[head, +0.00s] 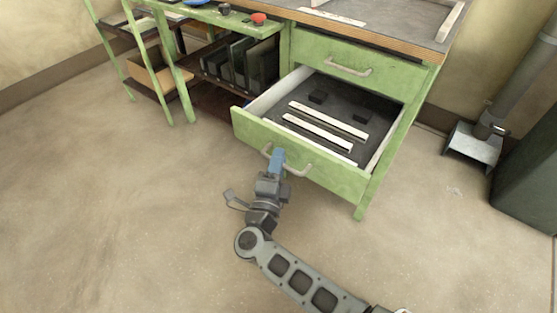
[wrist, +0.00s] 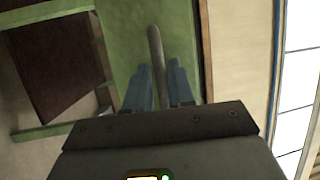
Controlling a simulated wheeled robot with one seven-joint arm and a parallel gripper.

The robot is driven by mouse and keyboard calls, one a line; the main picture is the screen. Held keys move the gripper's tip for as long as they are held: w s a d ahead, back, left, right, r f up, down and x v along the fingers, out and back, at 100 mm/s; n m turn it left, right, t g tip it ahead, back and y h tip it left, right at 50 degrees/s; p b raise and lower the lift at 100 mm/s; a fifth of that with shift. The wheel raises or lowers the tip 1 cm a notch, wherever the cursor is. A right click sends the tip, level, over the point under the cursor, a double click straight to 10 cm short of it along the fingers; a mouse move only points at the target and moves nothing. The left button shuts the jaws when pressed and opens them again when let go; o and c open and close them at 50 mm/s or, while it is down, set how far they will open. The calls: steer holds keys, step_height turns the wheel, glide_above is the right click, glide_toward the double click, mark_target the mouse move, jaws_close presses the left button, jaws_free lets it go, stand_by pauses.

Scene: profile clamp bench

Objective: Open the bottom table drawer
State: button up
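The bottom table drawer (head: 335,180) is green and stands pulled out from the bench in the head view, its dark floor showing. Its grey bar handle (head: 299,173) is on the front face. My gripper (head: 277,158) is at the left part of this handle. In the wrist view, the blue fingers of my gripper (wrist: 160,85) lie on both sides of the handle (wrist: 155,45) and close against it. The fingers hide part of the handle in the head view.
The upper drawer (head: 350,82) is shut above. Pale strips (head: 318,133) and dark blocks lie inside the open drawer. A green side table with shelves (head: 165,85) stands left, a grey post on a base (head: 475,145) right. The floor (head: 120,220) in front is clear.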

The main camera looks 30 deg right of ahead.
steer(key=shift+a, duration=0.1)
steer(key=v, duration=0.7)
steer(key=shift+s+a, duration=0.25)
stand_by(0.4)
steer(key=s+r+n+t+y, duration=0.1)
steer(key=s+r+n+y, duration=0.4)
steer(key=s+n, duration=0.5)
steer(key=s+r+n+y, duration=0.5)
steer(key=s+n, duration=0.2)
steer(key=s, duration=0.6)
steer(key=s+r+n+t+y, duration=0.1)
steer(key=s+r+n+y, duration=0.4)
steer(key=s+n, duration=0.5)
step_height(320, 180, up, 12)
steer(key=s+p, duration=0.1)
steer(key=p, duration=1.1)
steer(key=shift+s+d+r+g, duration=0.2)
steer(key=shift+d+r+g, duration=0.05)
steer(key=shift+d+g, duration=0.2)
